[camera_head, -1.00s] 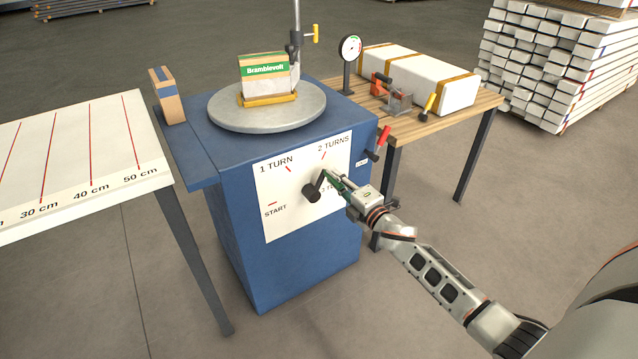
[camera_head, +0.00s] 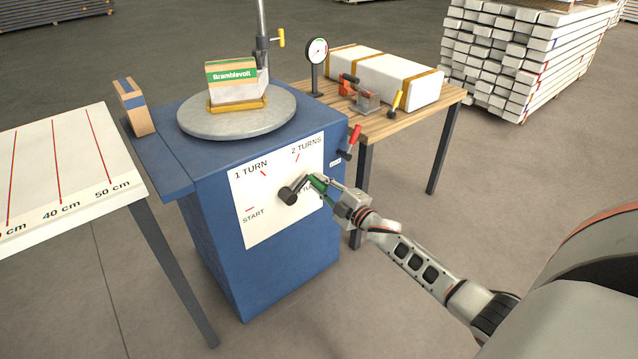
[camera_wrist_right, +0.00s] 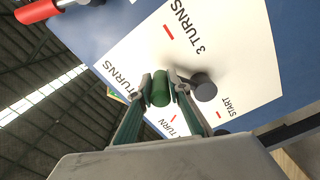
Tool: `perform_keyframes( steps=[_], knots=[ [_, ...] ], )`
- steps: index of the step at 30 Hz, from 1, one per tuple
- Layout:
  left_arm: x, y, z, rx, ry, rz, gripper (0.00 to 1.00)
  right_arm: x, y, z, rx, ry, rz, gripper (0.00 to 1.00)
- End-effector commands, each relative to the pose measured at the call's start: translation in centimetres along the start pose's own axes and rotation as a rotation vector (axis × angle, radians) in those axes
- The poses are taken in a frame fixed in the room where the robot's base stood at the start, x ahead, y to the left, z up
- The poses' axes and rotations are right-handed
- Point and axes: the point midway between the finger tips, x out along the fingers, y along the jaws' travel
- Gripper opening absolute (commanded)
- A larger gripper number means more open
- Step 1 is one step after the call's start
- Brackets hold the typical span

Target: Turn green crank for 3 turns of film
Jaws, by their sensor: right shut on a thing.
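The green crank handle (camera_head: 317,183) is on the front of the blue cabinet (camera_head: 262,270), up and right of its dark hub (camera_head: 287,195). My right gripper (camera_head: 322,185) is shut around the handle. In the right wrist view the green handle (camera_wrist_right: 160,88) sits between both fingers, beside the dark hub (camera_wrist_right: 203,87). The white dial panel (camera_head: 250,228) reads START, 1 TURN, 2 TURNS and 3 TURNS; my gripper partly covers the last in the head view. The Bramblevolt carton (camera_head: 235,82) stands on the grey turntable (camera_head: 232,124). My left gripper is not in view.
A wooden table (camera_head: 425,120) with a long white package (camera_head: 385,72) adjoins on the right. A white measuring table (camera_head: 75,205) stands left. The floor in front is clear.

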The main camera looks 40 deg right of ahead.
Motion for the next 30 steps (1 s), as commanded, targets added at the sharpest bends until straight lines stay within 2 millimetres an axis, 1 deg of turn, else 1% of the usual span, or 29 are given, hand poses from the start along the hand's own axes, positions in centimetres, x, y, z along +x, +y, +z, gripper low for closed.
perform_keyframes(
  steps=[10, 11, 12, 13, 23, 26, 30],
  knots=[
    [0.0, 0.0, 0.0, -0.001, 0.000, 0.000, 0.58, -0.1, -0.2, 0.1, 0.000, -0.003, -0.003, 0.00],
    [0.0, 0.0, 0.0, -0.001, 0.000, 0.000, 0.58, -0.1, -0.2, 0.1, 0.000, -0.003, -0.003, 0.23],
    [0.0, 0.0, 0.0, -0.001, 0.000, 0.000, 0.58, -0.1, -0.2, 0.1, 0.000, -0.002, -0.003, 0.33],
    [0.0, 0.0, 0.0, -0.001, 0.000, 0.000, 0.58, -0.1, -0.2, 0.1, 0.000, -0.002, -0.003, 0.34],
    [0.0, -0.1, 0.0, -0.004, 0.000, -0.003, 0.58, -0.1, -0.1, 0.0, 0.001, -0.001, -0.002, 0.34],
    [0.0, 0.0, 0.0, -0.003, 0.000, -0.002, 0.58, -0.6, -0.2, 0.1, 0.001, -0.001, -0.003, 0.34],
    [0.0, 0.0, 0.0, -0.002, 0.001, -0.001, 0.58, -2.3, -0.2, 0.1, 0.001, -0.001, -0.003, 0.34]
  ],
)
